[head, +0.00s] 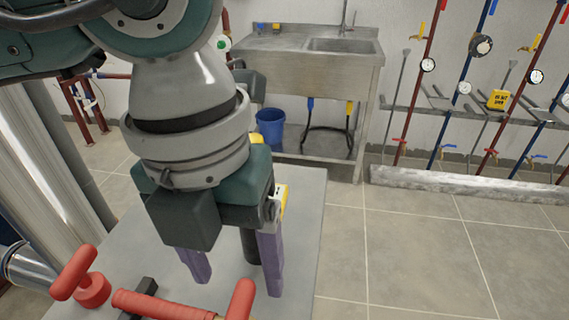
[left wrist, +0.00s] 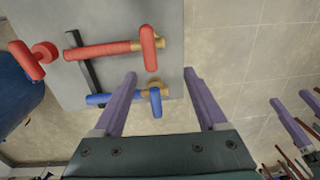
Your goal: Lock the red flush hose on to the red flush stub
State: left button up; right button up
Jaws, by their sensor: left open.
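A red hose end (head: 160,304) with a brass fitting and a red lever (head: 241,299) lies on the grey bench top. It also shows in the left wrist view (left wrist: 100,50), resting across a dark bar. I cannot make out a red flush stub for certain. My left gripper (head: 240,287) is open and empty, its purple fingers pointing down beyond the hose end.
A red T-handle on a round red base (head: 92,289) stands left of the hose end. The bench (head: 305,215) has bare surface at right. A steel sink (head: 300,70), a blue bucket (head: 270,128) and wall pipes with gauges (head: 428,65) stand behind. Tiled floor at right is clear.

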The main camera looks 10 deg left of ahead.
aim_at(237, 309)
pick_arm(q)
jog(key=shift+w+a+f+y, duration=0.2)
jog(key=shift+a, duration=0.2)
jog(key=shift+w+a+f+y, duration=0.2)
jog(key=shift+a, duration=0.15)
notch_tip(237, 309, down, 10)
jog(key=b, duration=0.8)
jog(key=shift+s+d+r, duration=0.1)
jog(key=shift+d+r, duration=0.05)
grip_shut()
jog(key=shift+r, duration=0.2)
notch_tip(237, 309, up, 10)
jog(key=p, duration=0.8)
